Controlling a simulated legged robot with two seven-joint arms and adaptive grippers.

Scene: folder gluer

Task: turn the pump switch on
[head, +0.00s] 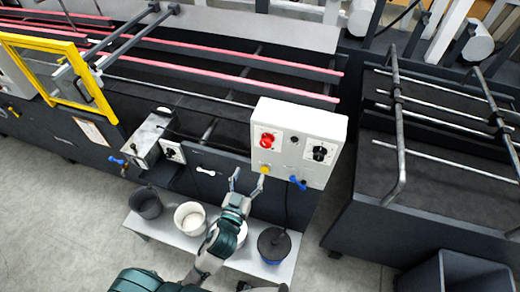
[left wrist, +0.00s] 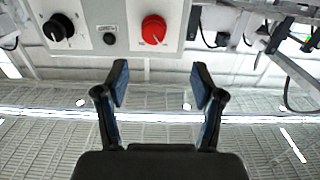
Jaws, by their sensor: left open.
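A white control box (head: 290,112) carries a red rotary knob (head: 267,140), a small black button (head: 294,140) and a black rotary knob (head: 320,153). The box is upside down in the left wrist view, with the red knob (left wrist: 154,29) and black knob (left wrist: 58,27) near the top edge. A smaller black knob (head: 172,152) sits on a panel further left. I cannot read which one is the pump switch. My left gripper (head: 249,178) is open and empty, just below the box's lower left corner. Its fingers (left wrist: 160,85) stand apart, touching no knob. My right gripper is not visible.
A low shelf (head: 170,240) holds a dark bucket (head: 146,203), a white bucket (head: 189,218) and a dark pot (head: 273,246). A blue handle (head: 298,183) and a yellow part (head: 265,170) sit under the box. A yellow frame (head: 45,42) stands left. Grey floor lies in front.

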